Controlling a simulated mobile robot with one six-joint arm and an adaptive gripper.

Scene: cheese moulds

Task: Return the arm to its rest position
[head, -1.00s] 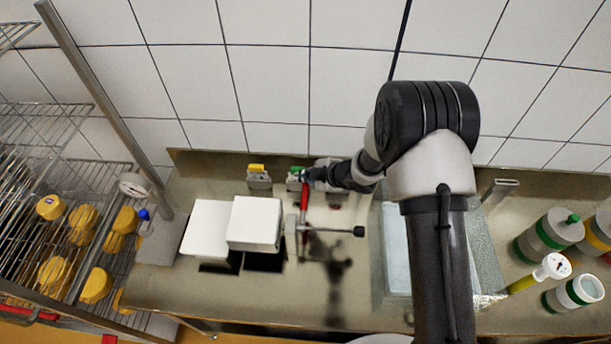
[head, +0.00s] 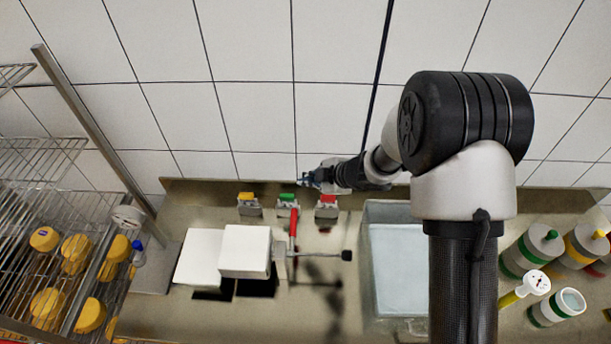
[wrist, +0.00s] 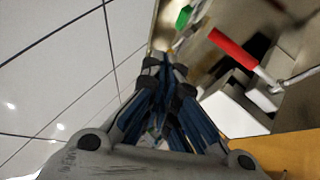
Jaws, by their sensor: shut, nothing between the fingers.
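My gripper (head: 308,178) shows in the head view at the end of my arm, near the tiled wall and above the back edge of the counter. It is shut and empty. In the wrist view my gripper (wrist: 170,75) points up the picture, with its blue-sided fingers together. The red handle also shows in the wrist view (wrist: 232,46).
Two white blocks (head: 245,250) (head: 199,256) stand left of the tool. Small yellow, green (head: 287,199) and red-topped units line the back. A basin (head: 398,262) lies right of the tool. A wire rack (head: 40,200) with yellow cheeses stands left; several canisters (head: 530,250) stand right.

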